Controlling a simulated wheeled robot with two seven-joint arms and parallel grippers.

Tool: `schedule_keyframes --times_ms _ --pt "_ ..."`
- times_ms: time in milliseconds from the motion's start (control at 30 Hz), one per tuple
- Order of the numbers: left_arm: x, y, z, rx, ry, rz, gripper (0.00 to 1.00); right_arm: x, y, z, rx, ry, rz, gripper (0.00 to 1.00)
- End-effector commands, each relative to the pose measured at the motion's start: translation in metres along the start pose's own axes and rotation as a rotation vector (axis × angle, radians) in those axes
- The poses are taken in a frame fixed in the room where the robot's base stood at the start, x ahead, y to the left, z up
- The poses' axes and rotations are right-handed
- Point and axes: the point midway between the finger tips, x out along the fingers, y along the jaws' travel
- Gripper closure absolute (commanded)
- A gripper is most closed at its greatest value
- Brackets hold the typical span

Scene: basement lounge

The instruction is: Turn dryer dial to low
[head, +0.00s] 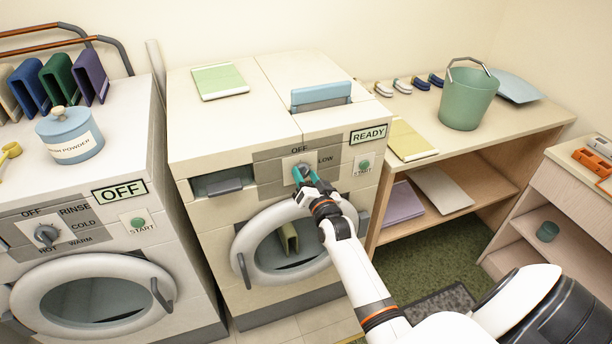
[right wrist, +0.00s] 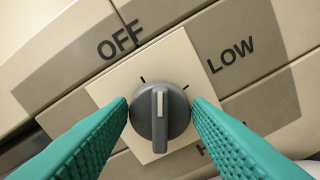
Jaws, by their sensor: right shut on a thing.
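The dryer (head: 215,150) is the middle machine, with a READY display (head: 368,135). Its grey dial (right wrist: 160,125) sits on a square light plate in the right wrist view. The dial's white pointer mark points between the OFF tick and the LOW tick. OFF is at upper left and LOW at upper right; a third label is mostly hidden behind a finger. My right gripper (right wrist: 160,110) is shut on the dial, one teal finger on each side. In the head view my right gripper (head: 304,174) covers part of the dial. My left gripper is out of view.
A START button (head: 364,164) is right of the dial. The dryer's round door (head: 255,238) is below, under my right arm. A washer (head: 75,225) showing OFF stands left. A shelf unit (head: 455,145) with a green bucket (head: 468,100) stands right.

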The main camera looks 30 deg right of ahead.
Motion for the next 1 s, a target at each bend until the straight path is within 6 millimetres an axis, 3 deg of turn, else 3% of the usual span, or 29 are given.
schedule_keyframes --times_ms 600,1000 --pt "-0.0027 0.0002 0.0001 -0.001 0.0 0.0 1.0 0.0001 -0.003 -0.0011 0.573 0.0 0.0 0.77" --pt "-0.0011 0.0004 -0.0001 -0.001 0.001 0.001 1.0 0.0001 -0.0041 -0.0018 0.812 0.0 0.0 0.77"
